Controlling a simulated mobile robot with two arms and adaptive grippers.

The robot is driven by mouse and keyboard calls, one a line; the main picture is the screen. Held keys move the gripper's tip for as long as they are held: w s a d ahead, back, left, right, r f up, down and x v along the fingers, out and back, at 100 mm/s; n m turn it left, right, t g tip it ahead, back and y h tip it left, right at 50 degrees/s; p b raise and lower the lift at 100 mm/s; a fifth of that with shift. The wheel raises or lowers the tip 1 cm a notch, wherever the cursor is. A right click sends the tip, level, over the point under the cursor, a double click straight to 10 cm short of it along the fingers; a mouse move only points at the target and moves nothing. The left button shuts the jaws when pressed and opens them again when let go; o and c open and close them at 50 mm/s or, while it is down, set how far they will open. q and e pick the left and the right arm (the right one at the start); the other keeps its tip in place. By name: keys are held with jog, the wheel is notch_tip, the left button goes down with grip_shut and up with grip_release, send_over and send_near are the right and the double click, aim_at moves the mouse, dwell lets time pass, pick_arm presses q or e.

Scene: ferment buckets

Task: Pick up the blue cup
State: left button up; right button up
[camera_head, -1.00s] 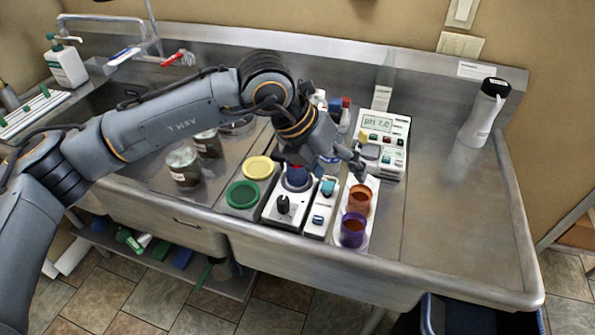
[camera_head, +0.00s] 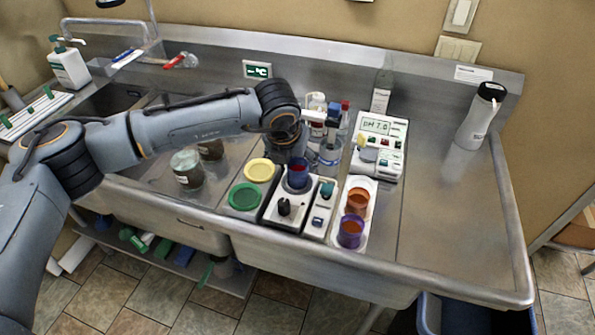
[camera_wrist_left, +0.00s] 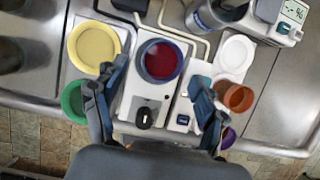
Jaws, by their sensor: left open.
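The blue cup (camera_head: 298,174) stands upright on the white stirrer unit with a black knob. In the wrist view the cup (camera_wrist_left: 162,60) shows from above, with dark red liquid inside. My left gripper (camera_head: 291,152) hangs just behind and above the cup, pointing down; its fingertips are hard to make out in the head view. In the wrist view the left gripper (camera_wrist_left: 158,84) is open and empty, one finger on each side of the stirrer and the cup a little beyond the fingertips. My right gripper is not in view.
Left of the stirrer are yellow (camera_head: 259,169) and green (camera_head: 245,196) round pieces. Right are a small white device (camera_head: 320,211), an orange cup (camera_head: 358,200) and a purple cup (camera_head: 351,233). Bottles (camera_head: 330,150) and a pH meter (camera_head: 379,145) stand behind. The right counter is mostly clear.

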aim_at(298, 164)
pick_arm(q)
jog(key=x, duration=0.1)
jog(key=p+x, duration=0.1)
jog(key=x, duration=0.1)
jog(key=shift+w+d, duration=0.2)
jog(key=shift+w, duration=0.2)
jog(key=shift+w+f, duration=0.1)
jog(key=shift+f, duration=0.35)
jog(key=shift+c, duration=0.4)
jog(key=c, duration=1.1)
jog(key=shift+c, duration=0.4)
jog(key=shift+r, duration=0.15)
